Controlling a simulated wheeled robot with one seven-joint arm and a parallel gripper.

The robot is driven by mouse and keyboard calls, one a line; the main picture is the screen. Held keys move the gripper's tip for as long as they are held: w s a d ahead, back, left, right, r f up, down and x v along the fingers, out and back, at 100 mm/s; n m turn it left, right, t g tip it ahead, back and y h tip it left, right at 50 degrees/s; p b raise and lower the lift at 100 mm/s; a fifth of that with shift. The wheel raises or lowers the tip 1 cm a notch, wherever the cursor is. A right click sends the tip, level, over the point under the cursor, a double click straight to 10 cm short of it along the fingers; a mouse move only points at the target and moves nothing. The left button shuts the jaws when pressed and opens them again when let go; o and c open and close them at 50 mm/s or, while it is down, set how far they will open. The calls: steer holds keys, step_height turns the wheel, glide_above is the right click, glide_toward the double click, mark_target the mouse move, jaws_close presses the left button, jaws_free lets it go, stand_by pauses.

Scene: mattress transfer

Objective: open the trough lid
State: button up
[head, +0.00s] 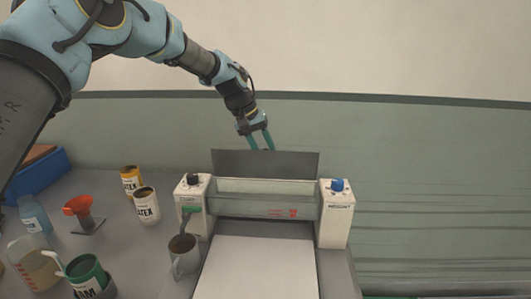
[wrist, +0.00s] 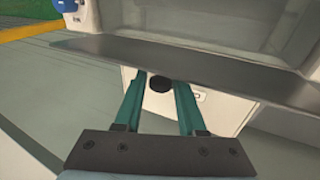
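The trough (head: 265,200) is a clear-fronted box between two white end housings. Its lid (head: 265,164) is a dark grey plate that appears tilted up along the trough's back edge; its exact angle is hard to tell. My gripper (head: 262,140) is just above and behind the lid, fingers pointing down, with the tips near the lid's top edge. In the wrist view the lid (wrist: 200,64) crosses just beyond the teal fingers of my gripper (wrist: 158,80). The fingers are apart with nothing between them. I cannot tell whether they touch the lid.
The left housing (head: 192,204) has a black knob, the right housing (head: 337,215) a blue one. A white bed (head: 257,268) lies in front. Space behind the trough looks clear.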

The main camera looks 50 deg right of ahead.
steer(key=shift+o, duration=1.4)
steer(key=b+v, duration=0.4)
steer(key=v, duration=0.7)
steer(key=shift+f, duration=0.1)
